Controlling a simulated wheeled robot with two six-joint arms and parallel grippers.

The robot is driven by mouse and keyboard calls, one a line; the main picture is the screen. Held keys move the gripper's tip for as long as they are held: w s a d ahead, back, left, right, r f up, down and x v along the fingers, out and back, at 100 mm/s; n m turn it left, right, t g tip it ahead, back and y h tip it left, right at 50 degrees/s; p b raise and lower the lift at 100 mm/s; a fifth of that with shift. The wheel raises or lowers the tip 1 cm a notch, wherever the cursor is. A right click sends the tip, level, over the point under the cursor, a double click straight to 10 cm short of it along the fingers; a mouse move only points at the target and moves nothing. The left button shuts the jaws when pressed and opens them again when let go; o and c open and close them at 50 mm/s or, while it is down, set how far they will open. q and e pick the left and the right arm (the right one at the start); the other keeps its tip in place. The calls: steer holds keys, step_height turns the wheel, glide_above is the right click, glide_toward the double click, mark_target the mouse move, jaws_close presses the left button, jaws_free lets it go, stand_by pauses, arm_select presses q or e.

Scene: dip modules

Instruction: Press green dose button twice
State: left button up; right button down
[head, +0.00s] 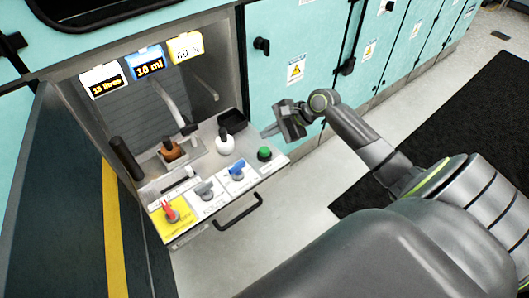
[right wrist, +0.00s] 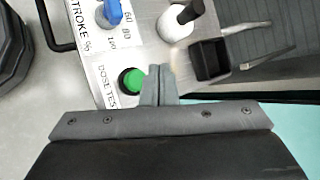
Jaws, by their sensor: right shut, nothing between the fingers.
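The green dose button (head: 264,154) is a round green cap in a dark ring at the right end of the sloped panel. In the right wrist view the button (right wrist: 131,80) sits by the label "DOSE TEST". My right gripper (head: 270,131) is shut and empty, a little beyond the button in the head view. My left gripper is not in view.
On the panel are a blue knob (head: 236,172), a grey knob (head: 203,190) and a red switch (head: 171,212). A white bottle (head: 224,145), a brown bottle (head: 171,150) and a black bin (head: 232,121) stand behind. Displays (head: 148,64) hang above. A handle (head: 240,213) juts in front.

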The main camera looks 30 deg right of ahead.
mark_target(268, 149)
steer(key=shift+f+b, duration=0.5)
steer(key=shift+f, duration=0.2)
step_height(268, 149, down, 2)
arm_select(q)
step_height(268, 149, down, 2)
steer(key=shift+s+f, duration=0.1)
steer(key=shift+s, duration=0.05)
arm_select(e)
steer(key=shift+f, duration=0.15)
stand_by(1.0)
steer(key=shift+f, duration=0.25)
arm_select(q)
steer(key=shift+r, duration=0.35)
arm_select(e)
steer(key=shift+f, duration=0.15)
